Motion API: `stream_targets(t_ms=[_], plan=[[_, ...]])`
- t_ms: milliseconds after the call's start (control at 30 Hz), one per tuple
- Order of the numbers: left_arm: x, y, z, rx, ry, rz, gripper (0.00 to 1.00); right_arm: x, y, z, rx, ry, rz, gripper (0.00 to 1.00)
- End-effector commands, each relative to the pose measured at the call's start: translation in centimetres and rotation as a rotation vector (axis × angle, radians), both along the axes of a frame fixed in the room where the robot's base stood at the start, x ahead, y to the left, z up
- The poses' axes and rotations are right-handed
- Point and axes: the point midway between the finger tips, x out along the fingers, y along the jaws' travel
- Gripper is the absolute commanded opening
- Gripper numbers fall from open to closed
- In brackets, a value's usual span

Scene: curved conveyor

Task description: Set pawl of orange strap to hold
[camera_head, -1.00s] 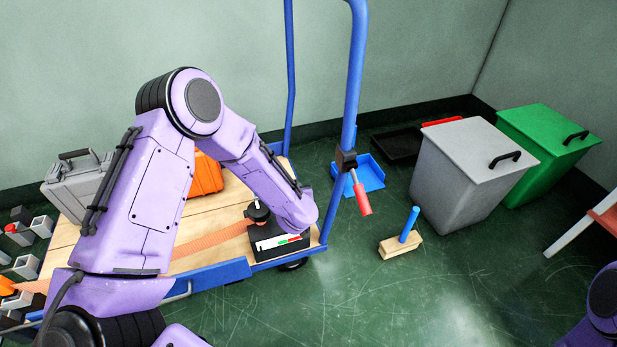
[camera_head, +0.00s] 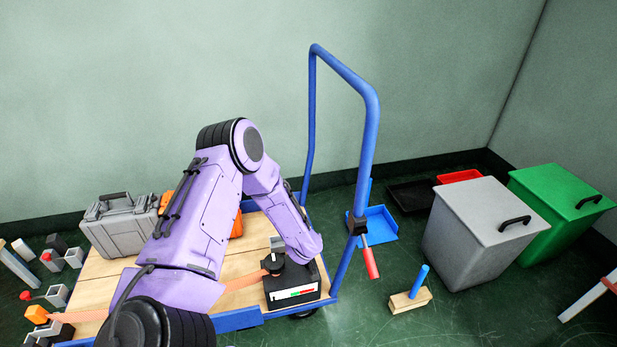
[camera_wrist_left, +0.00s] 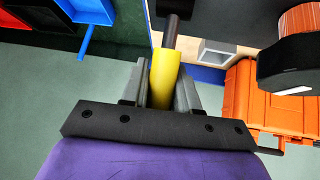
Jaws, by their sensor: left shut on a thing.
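The black ratchet box (camera_head: 292,290) sits at the right end of the cart deck, with a white, green and red marked strip on its front and a round black knob (camera_head: 273,262) on its left. The orange strap (camera_head: 240,283) runs left from it across the deck. My left gripper (camera_wrist_left: 160,85) is shut on a yellow handle (camera_wrist_left: 163,78) with a dark rod at its far end. In the head view my left wrist is over the box and hides fingers and handle. The knob (camera_wrist_left: 292,62) and strap (camera_wrist_left: 299,19) also show in the wrist view. The pawl's setting cannot be told.
The cart's blue upright frame (camera_head: 366,130) stands right of my arm, with a red-handled part (camera_head: 371,262) hanging on it. A grey case (camera_head: 118,228) and an orange case (camera_wrist_left: 240,108) lie on the deck. Grey (camera_head: 480,235) and green bins stand right.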

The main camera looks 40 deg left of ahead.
Motion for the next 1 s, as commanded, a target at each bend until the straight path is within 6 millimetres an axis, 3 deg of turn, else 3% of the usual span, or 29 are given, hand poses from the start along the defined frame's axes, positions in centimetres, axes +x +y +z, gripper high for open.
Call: stream_targets(t_ms=[100,133,200,533,800,1000], plan=[[-0.2,-0.1,-0.2,-0.002,0.006,0.001,0.00,0.0,0.0,0.0,0.000,0.000,0.000,0.00],[-0.2,-0.1,-0.2,-0.002,0.005,0.000,0.36,0.0,0.0,0.0,0.000,0.000,0.000,0.00],[-0.1,-0.1,-0.2,-0.001,0.005,-0.001,0.51,0.0,0.0,0.0,0.000,0.000,0.000,0.00],[-0.1,-0.4,0.6,0.000,0.001,-0.004,0.51,0.0,0.0,0.3,0.000,0.000,0.000,0.00],[-3.0,-3.0,5.4,-0.001,0.002,-0.004,0.51,0.0,0.0,2.7,0.000,0.000,0.000,0.00],[-4.7,-4.4,7.7,0.000,0.003,-0.002,0.51,0.0,0.0,3.6,0.000,0.000,0.000,0.00]])
